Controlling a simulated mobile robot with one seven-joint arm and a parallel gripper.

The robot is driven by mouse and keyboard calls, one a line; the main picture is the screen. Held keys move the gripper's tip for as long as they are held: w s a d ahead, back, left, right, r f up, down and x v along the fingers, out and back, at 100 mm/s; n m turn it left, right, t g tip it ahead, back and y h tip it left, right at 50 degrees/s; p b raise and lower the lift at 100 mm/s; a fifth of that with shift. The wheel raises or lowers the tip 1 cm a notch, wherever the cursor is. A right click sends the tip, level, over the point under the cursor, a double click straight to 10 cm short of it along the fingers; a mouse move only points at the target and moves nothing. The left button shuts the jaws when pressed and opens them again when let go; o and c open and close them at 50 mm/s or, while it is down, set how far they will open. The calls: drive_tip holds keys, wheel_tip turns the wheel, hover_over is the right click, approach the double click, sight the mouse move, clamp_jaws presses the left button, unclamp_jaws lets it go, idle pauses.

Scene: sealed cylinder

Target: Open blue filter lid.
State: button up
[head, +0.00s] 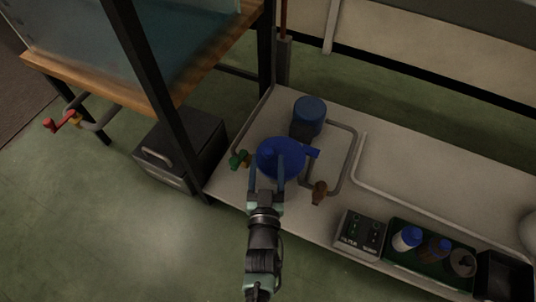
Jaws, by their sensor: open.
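The blue filter lid (276,150) is a round dark-blue top on the filter, standing on the pale bench in the head view. A blue handle or spout (309,153) sticks out on its right side. My gripper (267,178) is at the near side of the lid, its two fingers apart and pointing away from me over the lid's near edge. Part of the lid is hidden behind the fingers. I cannot tell whether the fingers touch it.
A blue cylinder (309,111) stands behind the filter. Grey pipes (352,160) run around it, with a green valve (239,159) left and a brown valve (320,191) right. A control box (360,234) and a green tray (395,257) with bottles lie right. A black post (155,85) stands left.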

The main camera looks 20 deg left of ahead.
sight(268, 155)
drive_tip(key=shift+b+x, duration=0.7)
drive_tip(key=shift+x, duration=1.35)
clamp_jaws()
